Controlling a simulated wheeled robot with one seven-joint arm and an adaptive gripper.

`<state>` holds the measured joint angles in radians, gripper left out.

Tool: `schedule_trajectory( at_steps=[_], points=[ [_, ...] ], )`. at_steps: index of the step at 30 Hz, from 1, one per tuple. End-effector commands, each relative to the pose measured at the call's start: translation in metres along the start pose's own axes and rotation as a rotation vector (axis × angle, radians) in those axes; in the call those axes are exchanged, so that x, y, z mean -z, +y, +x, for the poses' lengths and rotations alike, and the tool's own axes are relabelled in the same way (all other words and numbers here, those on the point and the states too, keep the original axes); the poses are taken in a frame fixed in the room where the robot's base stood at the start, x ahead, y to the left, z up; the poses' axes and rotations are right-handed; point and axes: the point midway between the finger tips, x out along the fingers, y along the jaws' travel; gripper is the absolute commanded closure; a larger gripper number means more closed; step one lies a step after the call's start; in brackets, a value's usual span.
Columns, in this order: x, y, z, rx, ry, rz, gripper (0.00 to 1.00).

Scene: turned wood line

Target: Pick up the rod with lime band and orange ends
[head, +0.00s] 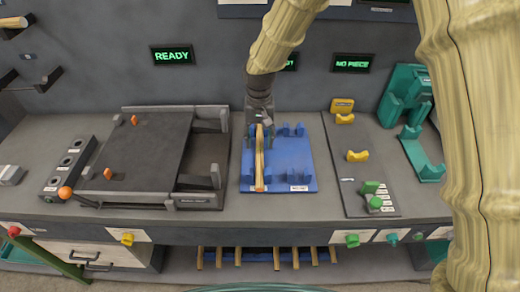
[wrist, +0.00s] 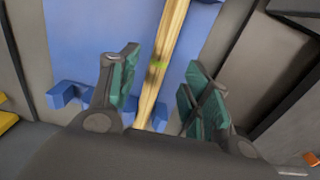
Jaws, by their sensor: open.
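A light wooden rod (head: 260,165) lies lengthwise over a blue tray (head: 291,168) on the bench. My gripper (head: 260,135) is over the back part of the tray. Gaps show between the rod and both pads.
Blue supports (head: 293,130) rise from the tray. A dark sloped rack (head: 140,150) stands to the left. Yellow rests (head: 357,156) and a teal stand (head: 420,150) are to the right. Several rods (head: 238,257) sit on a lower shelf. Screens read READY and NO PIECE.

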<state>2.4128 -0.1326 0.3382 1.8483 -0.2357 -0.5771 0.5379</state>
Motion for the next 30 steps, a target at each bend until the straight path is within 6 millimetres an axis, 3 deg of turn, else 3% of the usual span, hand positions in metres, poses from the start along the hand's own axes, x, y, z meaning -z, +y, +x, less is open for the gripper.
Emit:
schedule_trajectory(
  at_steps=[15, 25, 30],
  points=[
    [-0.001, 0.001, 0.045, 0.000, 0.000, -0.003, 0.52],
    [0.000, 0.000, 0.049, 0.000, 0.001, -0.003, 0.52],
    [-0.001, 0.001, 0.049, 0.000, 0.001, -0.003, 0.83]
  ],
)
